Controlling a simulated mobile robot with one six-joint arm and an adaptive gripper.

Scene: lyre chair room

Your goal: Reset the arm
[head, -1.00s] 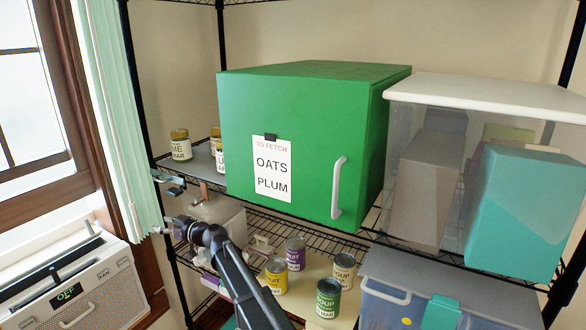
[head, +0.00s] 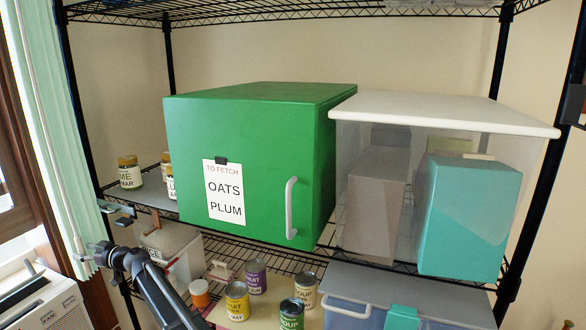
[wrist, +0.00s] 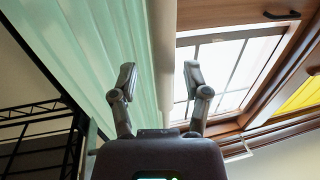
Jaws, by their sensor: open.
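My gripper (wrist: 159,82) is open and empty in the wrist view. Its two fingers stand apart in front of the green curtain and the window. In the head view my gripper (head: 92,257) is at the lower left, in front of the wire shelf and the curtain. My arm reaches up to it from the bottom edge. Nothing is held between the fingers.
A green cabinet (head: 260,160) with a note reading OATS and PLUM stands on the wire shelf. A clear bin (head: 440,112) with a white lid is to its right. Jars (head: 130,172) stand left; several cans (head: 237,302) stand below. The curtain (head: 50,120) hangs far left.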

